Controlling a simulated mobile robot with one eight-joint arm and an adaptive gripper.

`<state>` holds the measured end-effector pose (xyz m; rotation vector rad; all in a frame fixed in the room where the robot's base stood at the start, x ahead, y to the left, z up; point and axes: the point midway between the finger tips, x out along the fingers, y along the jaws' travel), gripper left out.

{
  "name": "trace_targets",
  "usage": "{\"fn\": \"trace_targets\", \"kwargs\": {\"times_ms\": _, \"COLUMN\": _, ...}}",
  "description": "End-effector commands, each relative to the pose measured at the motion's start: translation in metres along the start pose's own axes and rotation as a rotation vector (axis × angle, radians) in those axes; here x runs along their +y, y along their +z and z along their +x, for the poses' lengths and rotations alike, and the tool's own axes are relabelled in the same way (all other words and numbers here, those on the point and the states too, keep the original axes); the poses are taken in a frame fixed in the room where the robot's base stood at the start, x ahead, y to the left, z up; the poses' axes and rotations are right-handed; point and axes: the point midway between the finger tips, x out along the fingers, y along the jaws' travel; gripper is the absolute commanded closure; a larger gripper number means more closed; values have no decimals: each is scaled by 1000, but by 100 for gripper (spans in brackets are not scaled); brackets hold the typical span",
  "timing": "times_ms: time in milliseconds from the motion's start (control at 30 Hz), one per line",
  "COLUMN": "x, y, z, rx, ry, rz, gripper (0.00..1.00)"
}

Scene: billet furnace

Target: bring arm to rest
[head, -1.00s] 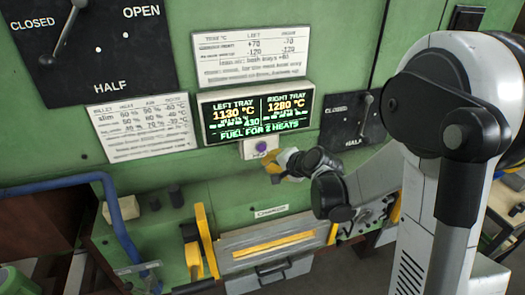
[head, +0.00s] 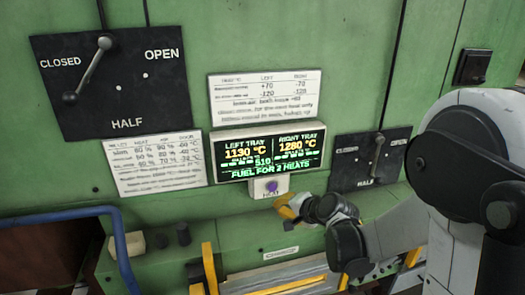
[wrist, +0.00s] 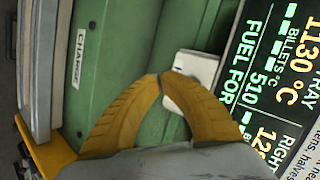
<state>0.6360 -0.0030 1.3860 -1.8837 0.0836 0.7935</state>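My gripper (head: 287,210) is just below the purple button (head: 271,187) on its white box under the display (head: 270,155). In the wrist view the two yellow fingers of my gripper (wrist: 158,76) meet at their tips, with nothing visible between them. The fingertips overlap the white button box (wrist: 197,80) in that view; I cannot tell whether they touch it. The button itself is hidden there. My arm is bent, reaching in from the right of the head view.
A large lever plate (head: 115,85) is at upper left, its handle low on the CLOSED side. A smaller lever plate (head: 350,165) is right of the display. Below are the charge tray (head: 285,278), a yellow bracket (head: 209,268) and a blue pipe (head: 121,250).

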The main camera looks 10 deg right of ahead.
Motion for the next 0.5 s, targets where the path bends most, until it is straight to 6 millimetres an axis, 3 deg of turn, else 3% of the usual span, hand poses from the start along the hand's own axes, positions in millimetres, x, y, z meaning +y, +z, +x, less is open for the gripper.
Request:
{"fn": "trace_targets", "kwargs": {"times_ms": 167, "x": 27, "y": 23, "z": 1, "rx": -10, "ry": 39, "rz": -91, "gripper": 100}}
{"fn": "trace_targets", "kwargs": {"times_ms": 500, "x": 136, "y": 106, "z": -20, "rx": -56, "ry": 202, "rz": -473, "gripper": 100}}
